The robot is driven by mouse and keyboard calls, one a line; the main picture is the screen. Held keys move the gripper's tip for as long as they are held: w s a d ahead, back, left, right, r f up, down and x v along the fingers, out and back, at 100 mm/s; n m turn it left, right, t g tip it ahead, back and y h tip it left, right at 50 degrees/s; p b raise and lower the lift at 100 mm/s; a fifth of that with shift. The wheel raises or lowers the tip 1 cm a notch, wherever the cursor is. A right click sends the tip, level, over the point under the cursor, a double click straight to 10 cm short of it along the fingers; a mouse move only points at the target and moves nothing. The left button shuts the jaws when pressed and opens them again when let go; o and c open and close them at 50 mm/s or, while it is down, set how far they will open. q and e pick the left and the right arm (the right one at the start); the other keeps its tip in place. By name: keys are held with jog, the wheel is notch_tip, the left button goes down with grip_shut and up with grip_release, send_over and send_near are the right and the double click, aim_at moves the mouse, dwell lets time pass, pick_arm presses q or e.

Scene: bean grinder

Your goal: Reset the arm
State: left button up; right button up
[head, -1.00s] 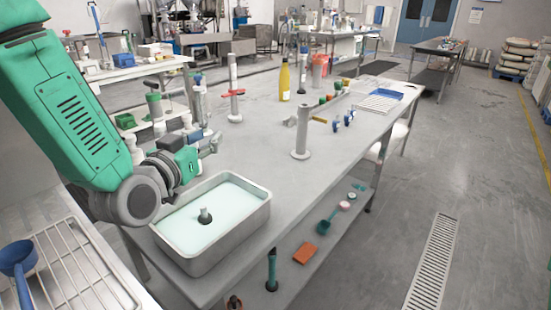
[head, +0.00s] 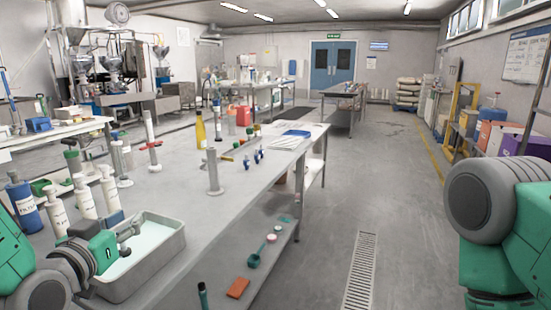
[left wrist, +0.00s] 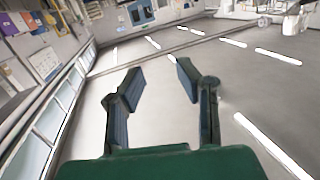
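My left gripper (head: 128,232) shows at the lower left of the head view, in front of the metal tray (head: 165,262) of pale liquid and overlapping it in the picture. In the left wrist view its two fingers (left wrist: 157,84) are spread apart with nothing between them. Behind them are the ceiling, its light strips and the upper walls. My right arm (head: 490,225) shows at the right edge of the head view. Its gripper is out of view.
The long grey workbench (head: 205,185) holds white bottles (head: 86,200), a grey cylinder stand (head: 213,172) and a yellow bottle (head: 200,130). A green scoop (head: 256,255) and an orange block (head: 238,287) lie on the shelf below. The floor (head: 400,210) right of the bench is clear.

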pick_arm(q)
jog(key=s+d+f+g, duration=0.1)
jog(key=s+f+g, duration=0.45)
jog(key=f, duration=0.75)
jog(key=s+f+g, duration=0.4)
jog(key=s+f, duration=0.3)
jog(key=f, duration=0.5)
jog(key=s+f+g, duration=0.3)
jog(key=s+f, duration=0.2)
jog(key=s, duration=0.4)
jog(key=s+f+g+y, duration=0.1)
jog(key=s+f+g, duration=0.3)
jog(key=s, duration=0.6)
notch_tip(320, 180, down, 2)
jog(key=shift+s+a+f+n, duration=0.15)
jog(key=shift+s+f+n, duration=0.05)
jog(key=shift+n, duration=0.1)
